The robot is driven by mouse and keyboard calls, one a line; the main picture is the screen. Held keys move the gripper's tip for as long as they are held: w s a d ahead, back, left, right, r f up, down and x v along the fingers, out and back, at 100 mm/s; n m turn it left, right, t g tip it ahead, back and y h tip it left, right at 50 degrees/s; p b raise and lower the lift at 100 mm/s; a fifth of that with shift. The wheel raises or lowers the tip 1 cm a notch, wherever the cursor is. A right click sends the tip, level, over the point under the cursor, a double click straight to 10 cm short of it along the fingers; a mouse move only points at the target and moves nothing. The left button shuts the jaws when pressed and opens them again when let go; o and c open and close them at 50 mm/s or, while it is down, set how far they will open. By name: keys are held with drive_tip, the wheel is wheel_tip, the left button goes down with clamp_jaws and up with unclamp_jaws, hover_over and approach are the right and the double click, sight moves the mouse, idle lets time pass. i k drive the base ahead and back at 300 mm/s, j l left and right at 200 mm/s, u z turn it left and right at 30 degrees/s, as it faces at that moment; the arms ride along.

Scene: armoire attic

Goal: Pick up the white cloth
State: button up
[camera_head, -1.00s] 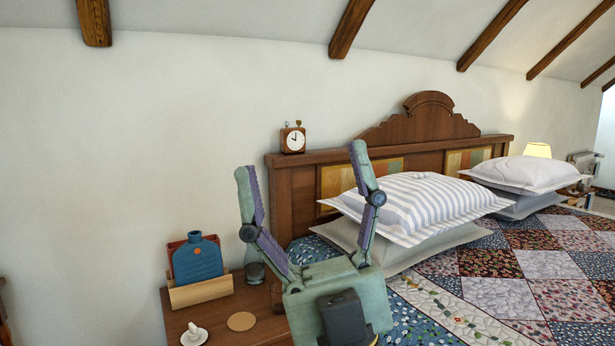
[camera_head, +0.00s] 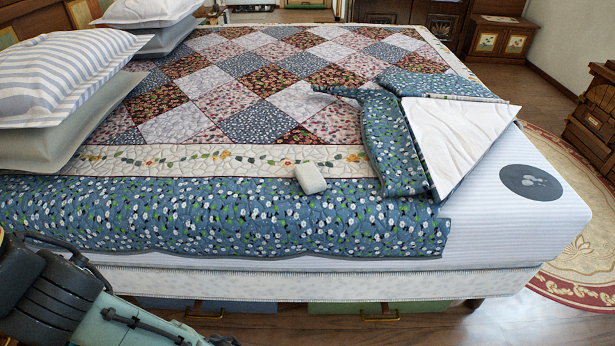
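A small white, rounded, block-like item (camera_head: 310,178) lies on the blue floral border of the quilt, near the front middle of the bed. It may be the white cloth folded up, but I cannot tell for sure. The quilt's corner is folded back at the right and shows a white underside (camera_head: 462,135). Part of my arm shows at the lower left, apart from the white item. My gripper's fingers are out of the picture.
The bed's patchwork quilt (camera_head: 245,75) covers most of the mattress (camera_head: 500,225), bare at its right corner. Striped and grey pillows (camera_head: 60,75) are stacked at the left. Drawers (camera_head: 390,310) show under the bed. A round rug (camera_head: 580,255) lies on the floor at the right.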

sight(311, 181)
drive_tip(key=i+l+u, duration=0.2)
drive_tip(key=l, duration=0.5)
drive_tip(key=i+l+u, duration=0.1)
drive_tip(key=l+u, duration=0.15)
drive_tip(key=l, duration=0.45)
drive_tip(key=l+u, duration=0.2)
drive_tip(key=l, duration=0.55)
drive_tip(key=i, duration=0.55)
